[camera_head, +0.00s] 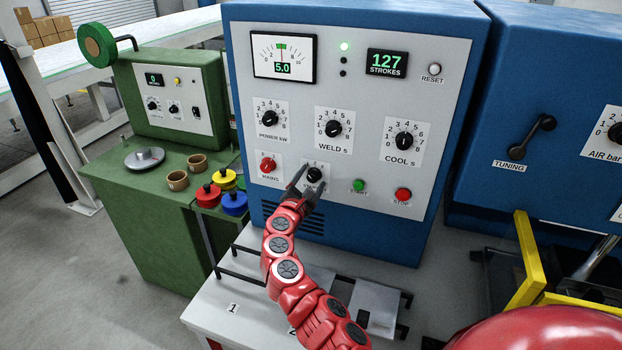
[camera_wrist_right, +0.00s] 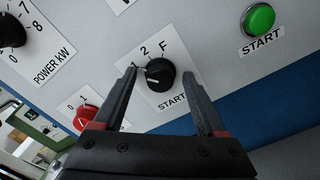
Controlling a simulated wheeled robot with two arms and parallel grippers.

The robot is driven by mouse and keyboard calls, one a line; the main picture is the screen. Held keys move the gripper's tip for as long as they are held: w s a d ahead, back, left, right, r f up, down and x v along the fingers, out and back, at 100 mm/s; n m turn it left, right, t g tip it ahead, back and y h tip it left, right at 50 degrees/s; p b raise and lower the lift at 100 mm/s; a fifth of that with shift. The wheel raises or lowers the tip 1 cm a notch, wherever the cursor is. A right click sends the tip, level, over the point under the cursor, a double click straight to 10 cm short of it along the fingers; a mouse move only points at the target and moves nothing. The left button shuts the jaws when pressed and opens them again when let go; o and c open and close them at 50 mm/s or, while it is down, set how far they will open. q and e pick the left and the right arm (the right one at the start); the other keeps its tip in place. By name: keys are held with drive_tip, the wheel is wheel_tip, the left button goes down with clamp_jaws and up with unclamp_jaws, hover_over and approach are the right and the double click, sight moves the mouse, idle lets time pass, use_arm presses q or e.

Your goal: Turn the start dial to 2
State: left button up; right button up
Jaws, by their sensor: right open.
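The start dial (camera_head: 314,173) is a black knob on a white label, low on the grey panel of the blue welder cabinet. In the right wrist view the start dial (camera_wrist_right: 161,73) has 1, 2 and F marked around it, and its white mark points left, toward the 1. My right gripper (camera_head: 311,180) is open at the panel. In the wrist view its two dark fingers stand on either side of the dial, with gaps visible. I cannot tell whether either finger touches the panel. My left gripper is not in view.
The red mains dial (camera_head: 267,165) is left of the start dial. The green start button (camera_head: 358,185) and red stop button (camera_head: 403,195) are to its right. The weld dial (camera_head: 333,129) is above. A green bench (camera_head: 150,232) stands left and a yellow frame (camera_head: 527,258) right.

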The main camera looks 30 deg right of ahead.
drive_tip(key=shift+c, duration=0.3)
clamp_jaws()
drive_tip(key=shift+f+m+b, duration=0.2)
drive_tip(key=shift+m+b, duration=0.2)
drive_tip(key=shift+b, duration=0.4)
drive_tip(key=m+b, duration=0.5)
drive_tip(key=b, duration=0.2)
drive_tip(key=shift+d+f, duration=0.1)
drive_tip(key=shift+f, duration=0.05)
drive_tip(key=shift+r+m+b, duration=0.2)
drive_tip(key=shift+m+b, duration=0.9)
drive_tip(key=shift+b, duration=0.2)
drive_tip(key=shift+o, duration=0.3)
unclamp_jaws()
